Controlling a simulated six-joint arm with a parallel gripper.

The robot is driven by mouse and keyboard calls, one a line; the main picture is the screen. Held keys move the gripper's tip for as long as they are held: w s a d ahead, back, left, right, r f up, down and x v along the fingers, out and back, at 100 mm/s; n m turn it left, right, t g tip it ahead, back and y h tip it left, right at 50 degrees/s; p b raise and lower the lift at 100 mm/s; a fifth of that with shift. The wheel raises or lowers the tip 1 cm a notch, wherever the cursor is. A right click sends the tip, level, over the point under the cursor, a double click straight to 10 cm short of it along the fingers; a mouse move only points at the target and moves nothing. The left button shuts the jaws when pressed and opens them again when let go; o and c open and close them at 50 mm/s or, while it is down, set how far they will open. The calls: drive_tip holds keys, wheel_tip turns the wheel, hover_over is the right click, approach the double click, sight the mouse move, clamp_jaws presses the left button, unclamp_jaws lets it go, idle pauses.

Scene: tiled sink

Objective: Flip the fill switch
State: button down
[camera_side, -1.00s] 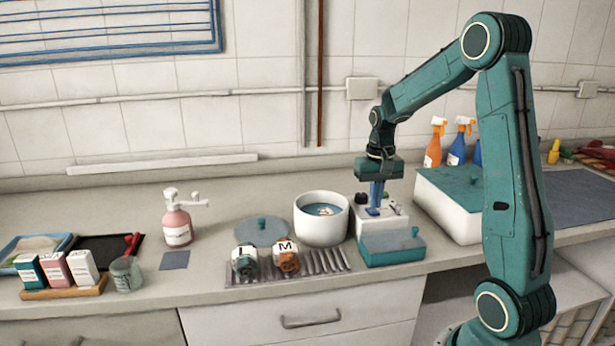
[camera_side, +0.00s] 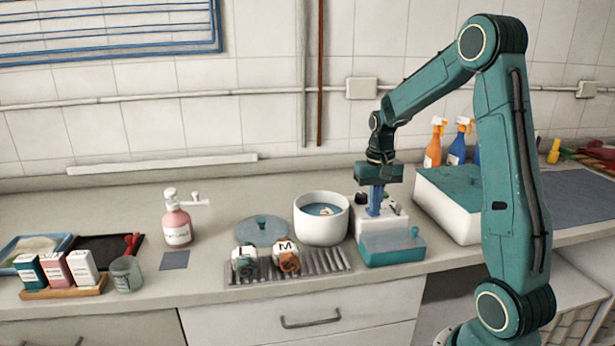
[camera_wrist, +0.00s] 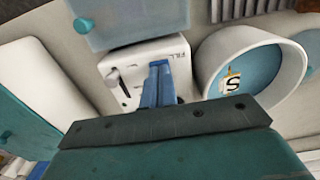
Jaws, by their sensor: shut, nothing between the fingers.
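The white control box (camera_side: 388,221) stands on the counter to the right of the white pot. In the wrist view the box (camera_wrist: 132,50) shows the word FILL near its edge, and a dark lever (camera_wrist: 114,76) stands away from my fingers. My gripper (camera_side: 375,212) points down over the box with its blue fingers shut and empty. In the wrist view the fingertips (camera_wrist: 158,66) are at the box top beside the FILL label. They hide the fill switch, so I cannot tell its position or whether they touch it.
The white pot (camera_side: 322,238) with blue liquid stands close left of the box. A teal lidded container (camera_side: 392,250) sits in front of it. A white bin (camera_side: 448,208) is to the right. A slotted rack (camera_side: 320,264) holds two labelled valves or bottles at the front left.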

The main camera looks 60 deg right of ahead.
drive_tip(key=shift+f, duration=0.35)
idle(0.4)
drive_tip(key=shift+r, duration=3.5)
drive_tip(key=shift+a+r, duration=0.1)
drive_tip(key=s+a+r+n+t, duration=0.1)
drive_tip(key=s+a+r+n, duration=0.15)
drive_tip(key=a, duration=0.45)
drive_tip(key=s+a+r+n+t, duration=0.1)
drive_tip(key=s+a+r+n, duration=0.1)
drive_tip(key=a+r, duration=0.35)
drive_tip(key=s+a+f+n+t, duration=0.2)
drive_tip(key=s+a+n+t, duration=0.1)
drive_tip(key=s+a, duration=0.6)
drive_tip(key=shift+s+a+n+t, duration=0.3)
drive_tip(key=shift+a+n, duration=0.45)
drive_tip(key=shift+a, duration=0.5)
